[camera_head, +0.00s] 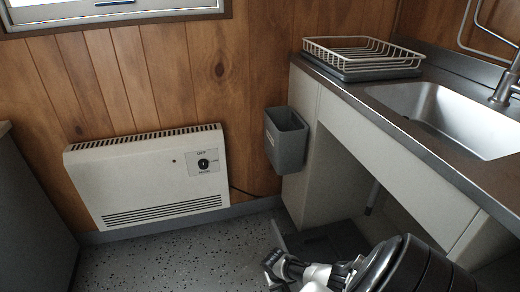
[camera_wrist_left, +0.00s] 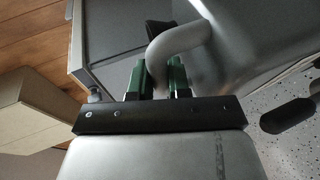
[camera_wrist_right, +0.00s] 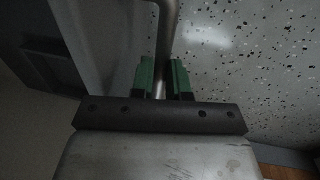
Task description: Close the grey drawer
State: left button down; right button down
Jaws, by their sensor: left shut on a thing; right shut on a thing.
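The grey drawer (camera_head: 318,243) shows low under the counter in the head view, pulled out, with a dark inside. My right gripper (camera_head: 275,264) is close in front of it, partly covered by my own arm. In the right wrist view my right gripper (camera_wrist_right: 161,75) is shut on a thin metal bar handle (camera_wrist_right: 167,25), beside a grey panel (camera_wrist_right: 105,35). In the left wrist view my left gripper (camera_wrist_left: 162,75) is shut on a thick, curved grey handle (camera_wrist_left: 180,40). My left gripper does not show in the head view. I cannot tell whether both handles are one.
A white heater (camera_head: 150,180) is on the wood wall. A grey bin (camera_head: 286,140) hangs on the cabinet side. The counter holds a dish rack (camera_head: 362,55) and a sink (camera_head: 450,115). Speckled floor (camera_head: 170,262) is clear to the left of the drawer.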

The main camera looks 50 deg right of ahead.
pick_arm(q)
jog(key=shift+f+b, duration=0.3)
jog(key=shift+b, duration=0.35)
jog(key=shift+f, duration=0.1)
pick_arm(e)
jog(key=s+d, duration=0.8)
jog(key=d, duration=0.5)
jog(key=shift+d, duration=0.3)
jog(key=shift+s+d+r, duration=0.1)
jog(key=shift+s+r, duration=0.05)
pick_arm(q)
jog(key=shift+w, duration=0.1)
pick_arm(e)
jog(key=c, duration=1.1)
grip_release()
